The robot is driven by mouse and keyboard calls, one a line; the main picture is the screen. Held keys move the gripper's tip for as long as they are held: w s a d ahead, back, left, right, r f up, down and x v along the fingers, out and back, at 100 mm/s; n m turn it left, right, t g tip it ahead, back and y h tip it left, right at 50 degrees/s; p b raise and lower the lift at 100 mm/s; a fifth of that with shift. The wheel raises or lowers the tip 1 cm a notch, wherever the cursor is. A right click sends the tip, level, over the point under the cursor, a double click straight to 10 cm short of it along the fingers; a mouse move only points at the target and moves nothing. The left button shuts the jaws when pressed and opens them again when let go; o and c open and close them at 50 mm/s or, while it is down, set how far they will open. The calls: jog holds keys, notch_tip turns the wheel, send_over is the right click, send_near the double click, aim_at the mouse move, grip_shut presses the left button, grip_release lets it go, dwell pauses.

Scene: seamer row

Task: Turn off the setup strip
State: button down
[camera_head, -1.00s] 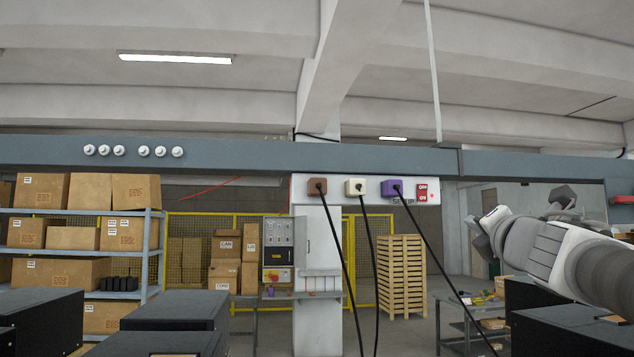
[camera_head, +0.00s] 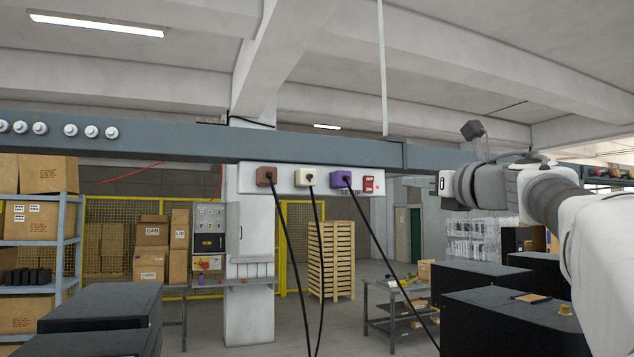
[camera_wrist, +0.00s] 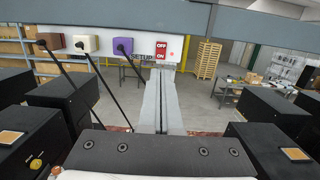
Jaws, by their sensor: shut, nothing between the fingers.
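The setup strip (camera_head: 216,180) is a white bar under the grey overhead beam, and it also shows in the wrist view (camera_wrist: 110,46). It carries a brown plug (camera_head: 266,176), a cream plug (camera_head: 305,177) and a purple plug (camera_head: 340,179), each with a black cable. At its right end is a red switch (camera_head: 368,184) marked OFF above ON in the wrist view (camera_wrist: 161,51). A small red dot shows beside the switch. My gripper (camera_wrist: 163,72) is shut and empty. Its tips appear just below the switch in the wrist view; the gap in depth is unclear.
Black machine boxes (camera_head: 505,310) stand low on both sides. A grey bench (camera_head: 392,300) and a pallet stack (camera_head: 331,260) stand behind. A shelf with cartons (camera_head: 45,230) is at left. The cables slant down across the space before the strip.

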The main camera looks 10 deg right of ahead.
aim_at(368, 180)
jog(key=p+x, duration=0.5)
jog(key=x, duration=0.7)
jog(key=shift+w+r, duration=0.15)
jog(key=shift+w, duration=0.15)
jog(key=shift+w+a+p, duration=0.15)
jog(key=shift+w+p, duration=0.15)
jog(key=shift+w, duration=0.35)
jog(key=shift+a, duration=0.1)
